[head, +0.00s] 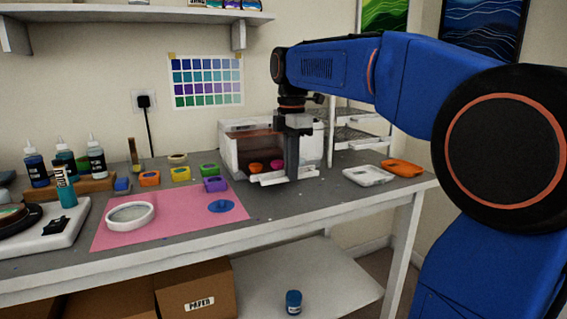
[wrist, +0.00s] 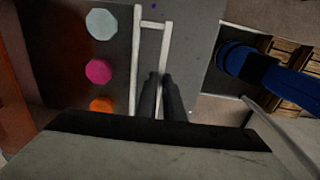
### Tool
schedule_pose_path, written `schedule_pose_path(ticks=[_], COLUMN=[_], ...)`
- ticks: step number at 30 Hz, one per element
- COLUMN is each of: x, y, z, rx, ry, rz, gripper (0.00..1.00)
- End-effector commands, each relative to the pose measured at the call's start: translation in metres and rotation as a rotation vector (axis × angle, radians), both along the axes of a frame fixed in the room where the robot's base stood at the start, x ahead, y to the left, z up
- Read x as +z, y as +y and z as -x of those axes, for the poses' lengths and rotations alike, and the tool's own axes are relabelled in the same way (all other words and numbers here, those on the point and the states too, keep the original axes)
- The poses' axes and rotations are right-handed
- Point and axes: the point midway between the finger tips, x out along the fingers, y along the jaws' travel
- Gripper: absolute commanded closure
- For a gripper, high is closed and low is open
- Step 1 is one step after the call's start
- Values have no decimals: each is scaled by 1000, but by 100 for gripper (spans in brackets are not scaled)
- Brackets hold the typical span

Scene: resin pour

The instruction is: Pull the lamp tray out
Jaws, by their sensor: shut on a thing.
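The lamp is a white box (head: 229,137) with an orange-tinted front, at the back of the bench. Its tray has a dark floor (wrist: 65,55) and a white front edge (wrist: 136,60), which sticks out in front of the box. Pale blue (wrist: 101,24), magenta (wrist: 98,71) and orange (wrist: 101,105) pieces lie on the tray in a row. A white bar handle (wrist: 167,45) stands off its front. My gripper (wrist: 162,78) is shut on this handle, a finger on each side. In the head view my gripper (head: 293,176) points down and hides part of the tray.
A white dish (head: 368,176) and an orange one (head: 402,168) sit to the right, near a wire rack (head: 362,138). Grey bench top is bare between.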

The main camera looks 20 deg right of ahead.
Motion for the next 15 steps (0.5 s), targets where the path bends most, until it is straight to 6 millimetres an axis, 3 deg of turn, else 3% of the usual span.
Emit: schedule_pose_path(ticks=[6,15], x=[2,1], y=[-1,-1], z=[23,26], rx=[0,0], ry=[-4,-3], rz=[0,0], gripper=[100,100])
